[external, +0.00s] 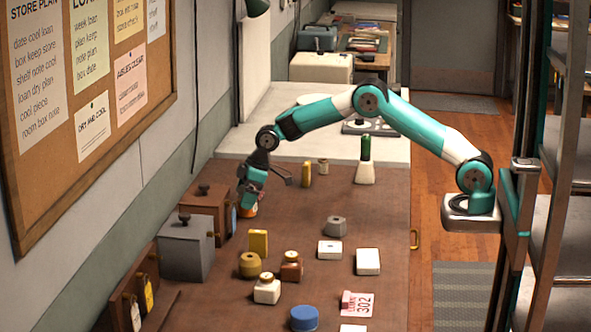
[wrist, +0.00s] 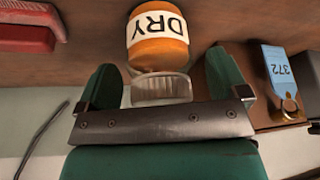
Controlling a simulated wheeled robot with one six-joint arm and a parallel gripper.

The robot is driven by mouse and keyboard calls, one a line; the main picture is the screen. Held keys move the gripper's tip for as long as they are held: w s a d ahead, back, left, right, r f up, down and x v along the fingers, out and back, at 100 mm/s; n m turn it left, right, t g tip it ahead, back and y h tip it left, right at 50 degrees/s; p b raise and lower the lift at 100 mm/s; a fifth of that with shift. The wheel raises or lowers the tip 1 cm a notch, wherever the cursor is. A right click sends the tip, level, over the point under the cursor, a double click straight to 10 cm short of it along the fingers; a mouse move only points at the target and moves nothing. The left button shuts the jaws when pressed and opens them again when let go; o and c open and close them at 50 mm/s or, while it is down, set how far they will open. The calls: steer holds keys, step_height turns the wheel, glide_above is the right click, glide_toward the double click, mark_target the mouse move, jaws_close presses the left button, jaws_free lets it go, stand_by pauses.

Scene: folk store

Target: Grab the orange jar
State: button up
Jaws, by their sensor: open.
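The orange jar (wrist: 157,50) has a white band reading "DRY", which appears upside down in the wrist view. It is just past the fingertips of my gripper (wrist: 163,68), roughly centred between the two green fingers. A clear ribbed round piece (wrist: 160,90) sits between the fingers, next to the jar; I cannot tell whether it belongs to the jar. In the external view the jar (external: 250,211) stands on the brown table, partly hidden by my gripper (external: 246,202), which points down at it from above. My gripper is open and holds nothing.
A brown wooden box (external: 207,208) stands close to the left of the jar; a blue tag (wrist: 280,70) reading 372 hangs near the right finger. A yellow block (external: 258,242) is in front. A yellow bottle (external: 306,174) stands behind right. Table space right of the jar is clear.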

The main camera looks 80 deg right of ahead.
steer(key=shift+w+f, duration=0.1)
steer(key=shift+f, duration=0.05)
steer(key=c, duration=1)
steer(key=shift+c, duration=0.4)
